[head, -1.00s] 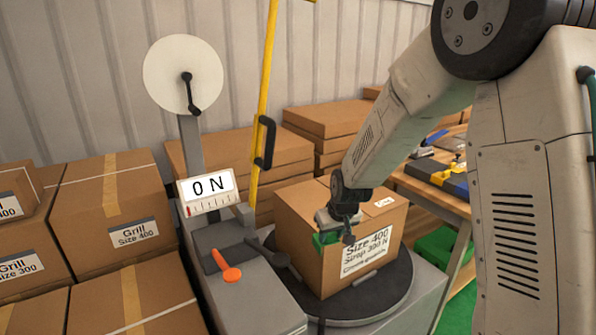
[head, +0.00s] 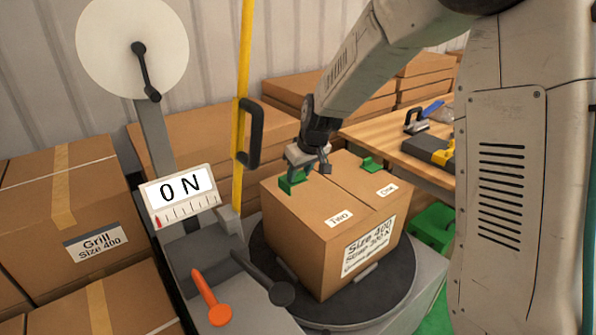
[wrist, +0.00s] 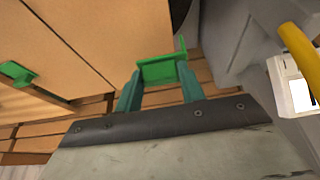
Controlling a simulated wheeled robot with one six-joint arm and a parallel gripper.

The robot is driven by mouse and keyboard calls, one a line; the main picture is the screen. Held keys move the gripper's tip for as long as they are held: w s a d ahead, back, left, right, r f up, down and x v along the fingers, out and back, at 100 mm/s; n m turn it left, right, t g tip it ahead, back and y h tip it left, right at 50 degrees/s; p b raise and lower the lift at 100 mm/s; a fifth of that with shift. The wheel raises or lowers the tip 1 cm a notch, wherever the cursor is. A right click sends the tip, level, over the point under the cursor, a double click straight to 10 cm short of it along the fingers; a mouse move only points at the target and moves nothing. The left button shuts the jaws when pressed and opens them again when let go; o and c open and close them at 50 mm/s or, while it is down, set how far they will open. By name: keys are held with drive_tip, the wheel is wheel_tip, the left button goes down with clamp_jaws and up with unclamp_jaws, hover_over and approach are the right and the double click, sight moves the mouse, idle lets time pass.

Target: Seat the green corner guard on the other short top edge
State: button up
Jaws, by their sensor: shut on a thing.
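My gripper (head: 303,172) is shut on a green corner guard (head: 292,182) at the left top edge of the carton (head: 312,211). In the wrist view the held guard (wrist: 158,70) sits between the fingertips (wrist: 158,88), at the carton's edge (wrist: 95,35). I cannot tell whether it rests fully on the edge. A second green guard (head: 371,164) sits on the opposite top edge; it also shows at the left of the wrist view (wrist: 17,73). Labels "TWO" (head: 339,218) and "One" (head: 387,190) are on the carton top.
The carton stands on a dark turntable (head: 270,268). Left of it are a gauge reading 0 N (head: 180,195), an orange lever (head: 211,300) and a yellow post (head: 242,110) with a black handle. Stacked cartons (head: 65,215) fill the left. A workbench (head: 385,140) stands behind right.

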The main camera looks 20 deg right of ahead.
drive_tip(key=shift+s, duration=0.1)
drive_tip(key=shift+s+f, duration=0.1)
drive_tip(key=shift+f, duration=4.1)
drive_tip(key=shift+f, duration=0.1)
drive_tip(key=o, duration=1)
drive_tip(key=v, duration=0.7)
drive_tip(key=shift+s+r, duration=0.2)
drive_tip(key=shift+r, duration=0.15)
